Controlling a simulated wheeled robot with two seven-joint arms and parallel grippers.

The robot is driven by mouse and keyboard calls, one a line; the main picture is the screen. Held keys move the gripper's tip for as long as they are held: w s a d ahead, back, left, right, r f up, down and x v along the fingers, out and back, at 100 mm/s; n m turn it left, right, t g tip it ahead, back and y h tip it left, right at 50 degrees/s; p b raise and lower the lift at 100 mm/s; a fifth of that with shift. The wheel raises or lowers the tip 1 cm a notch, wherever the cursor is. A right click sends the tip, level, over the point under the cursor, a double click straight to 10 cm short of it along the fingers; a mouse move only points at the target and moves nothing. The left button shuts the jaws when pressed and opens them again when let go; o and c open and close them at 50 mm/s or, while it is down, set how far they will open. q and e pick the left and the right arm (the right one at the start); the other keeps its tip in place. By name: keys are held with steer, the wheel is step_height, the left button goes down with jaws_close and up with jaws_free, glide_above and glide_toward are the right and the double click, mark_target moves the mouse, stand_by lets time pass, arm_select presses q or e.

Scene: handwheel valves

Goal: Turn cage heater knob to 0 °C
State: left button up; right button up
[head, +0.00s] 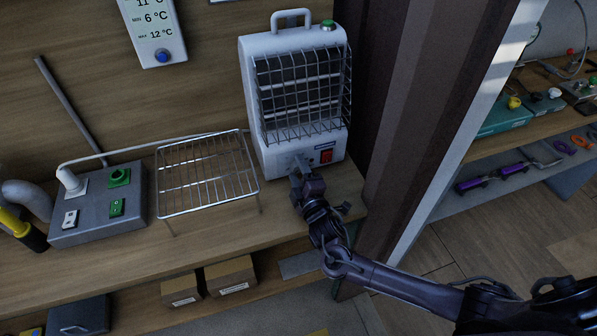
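The white cage heater (254,105) stands at the back right of the wooden bench, with a wire cage on its front and a handle on top. A red switch (326,156) sits low on its front, at the right. My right gripper (299,172) is at the lower left of the heater's front panel, where it covers the spot in front of it. The heater knob is hidden behind the gripper or too small to make out. I cannot tell whether the fingers are open or closed on it. My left gripper is not in view.
A wire rack (208,172) stands left of the heater. A grey control box (97,212) with green knob and switches is further left. A thermometer display (152,30) hangs on the wall. A dark brown panel (400,90) rises right of the heater. Small boxes (230,272) sit below.

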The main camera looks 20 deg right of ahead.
steer(key=c, duration=0.9)
steer(key=shift+n, duration=0.3)
